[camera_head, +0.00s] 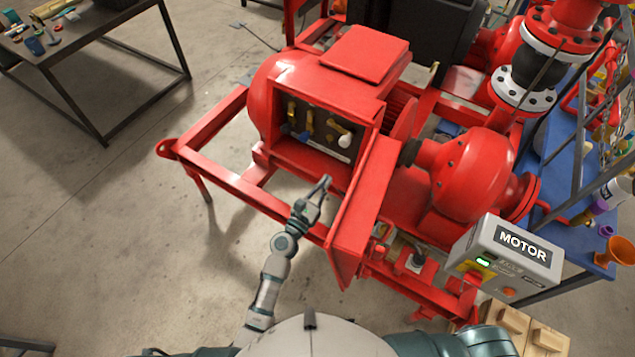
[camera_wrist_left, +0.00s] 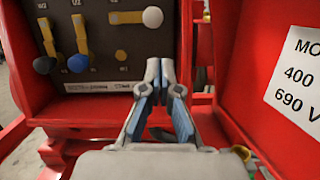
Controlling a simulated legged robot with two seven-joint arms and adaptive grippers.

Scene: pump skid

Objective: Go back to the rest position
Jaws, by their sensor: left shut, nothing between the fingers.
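My left gripper (camera_head: 318,192) is shut and empty in front of the open red terminal box (camera_head: 350,92). In the left wrist view its fingertips (camera_wrist_left: 160,68) meet below the dark panel (camera_wrist_left: 100,45), apart from the levers. The panel carries brass bars, two with dark or blue knobs (camera_wrist_left: 45,64) and one with a white knob (camera_wrist_left: 153,17). The box's red door (camera_head: 362,215) hangs open to the right of the gripper; its inside label (camera_wrist_left: 297,75) shows in the left wrist view. My right gripper is not in view.
The red skid frame (camera_head: 225,180) surrounds the pump. A grey MOTOR control box (camera_head: 505,255) with a lit green indicator stands at the lower right. A table with tools (camera_head: 75,30) is at the upper left. The floor (camera_head: 110,230) on the left is clear.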

